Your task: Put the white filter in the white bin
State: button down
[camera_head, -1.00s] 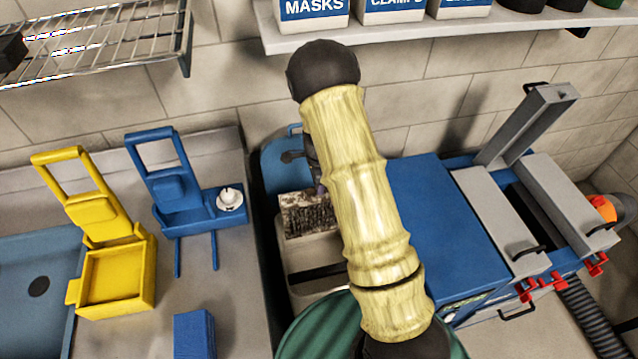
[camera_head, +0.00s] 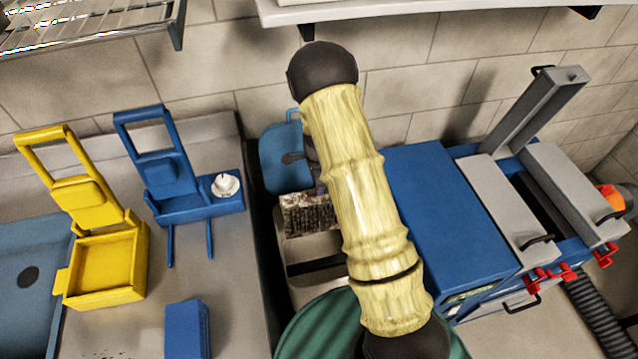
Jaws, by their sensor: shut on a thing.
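The filter (camera_head: 309,216) is a panel with a dirty, mottled grey-and-white face. It stands roughly upright at the back of the off-white bin (camera_head: 283,262), to the left of my arm. Its lower edge is at or above the bin's opening; I cannot tell how far in it is. My gripper (camera_head: 319,185) is mostly hidden behind my yellowish arm sleeve; only small dark parts show just above the filter's top edge. It is shut on the filter. The right side of the bin is hidden by my arm.
A green ribbed lid or drum (camera_head: 315,330) is in front of the bin. A blue cabinet (camera_head: 450,215) stands right of it, and a blue bin (camera_head: 285,160) behind. The counter at left holds a yellow caddy (camera_head: 105,265), a blue stand (camera_head: 170,180) and a blue block (camera_head: 187,330).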

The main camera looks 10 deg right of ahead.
jog(key=shift+f+b, duration=7.55)
jog(key=shift+f, duration=5.35)
jog(key=c, duration=1.4)
grip_release()
jog(key=shift+r, duration=0.1)
notch_tip(320, 180, up, 17)
jog(key=shift+r+p, duration=0.1)
jog(key=shift+p, duration=1.1)
jog(key=shift+r+p, duration=2.4)
jog(key=shift+r, duration=0.1)
